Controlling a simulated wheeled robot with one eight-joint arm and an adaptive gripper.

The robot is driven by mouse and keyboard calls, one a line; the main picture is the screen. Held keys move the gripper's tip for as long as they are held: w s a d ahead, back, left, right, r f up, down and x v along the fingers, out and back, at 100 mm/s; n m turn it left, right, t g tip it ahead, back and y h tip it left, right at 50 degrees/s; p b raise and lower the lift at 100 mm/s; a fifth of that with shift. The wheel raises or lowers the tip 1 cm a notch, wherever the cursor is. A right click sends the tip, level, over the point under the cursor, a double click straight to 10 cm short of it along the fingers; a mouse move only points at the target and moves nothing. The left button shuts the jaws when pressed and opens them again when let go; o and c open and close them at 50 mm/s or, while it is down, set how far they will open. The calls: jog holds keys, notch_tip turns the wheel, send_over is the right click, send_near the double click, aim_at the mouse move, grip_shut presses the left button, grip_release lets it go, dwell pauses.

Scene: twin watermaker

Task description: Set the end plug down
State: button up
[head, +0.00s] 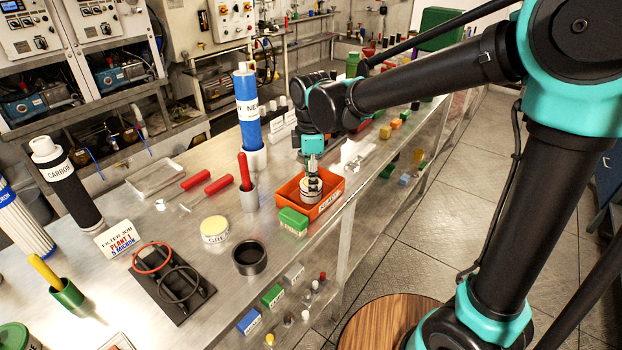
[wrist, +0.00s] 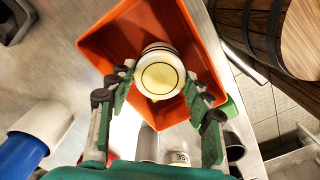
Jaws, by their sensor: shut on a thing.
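The end plug (head: 311,189) is a short, pale round piece with dark bands. In the wrist view the end plug (wrist: 161,76) shows its pale yellowish face between my two fingers. My gripper (head: 312,176) is shut on it, pointing down, and in the wrist view my gripper (wrist: 160,90) has a finger at each side of it. The plug is over the orange bin (head: 329,208), whose walls surround it in the wrist view (wrist: 105,52). I cannot tell whether the plug touches the bin's floor, as its underside is hidden.
A green box (head: 292,222) stands close in front of the bin. A blue-topped filter (head: 247,110) stands upright behind it to the left.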

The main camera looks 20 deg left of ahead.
jog(key=shift+f, duration=0.15)
jog(key=o, duration=1.3)
notch_tip(320, 180, up, 12)
jog(key=w+d+f+m+t, duration=0.1)
jog(key=w+d+f+m, duration=0.15)
jog(key=d, duration=0.35)
jog(key=w+d+f+m, duration=0.1)
jog(key=d+f+m, duration=0.3)
jog(key=d, duration=0.1)
jog(key=s+d+f+m+t, duration=0.1)
jog(key=s+d+f+m, duration=0.2)
jog(key=d+f+m, duration=0.2)
jog(key=s+d+f+m+t, duration=0.1)
jog(key=s+d+f+m, duration=0.2)
jog(key=d, duration=0.9)
jog(key=s+d+f+m+t, duration=0.1)
jog(key=s+d+f+m, duration=0.1)
jog(key=d+f+m, duration=0.5)
jog(key=shift+s+d+f+m, duration=0.3)
jog(key=shift+s+d+m, duration=0.15)
jog(key=shift+d, duration=0.25)
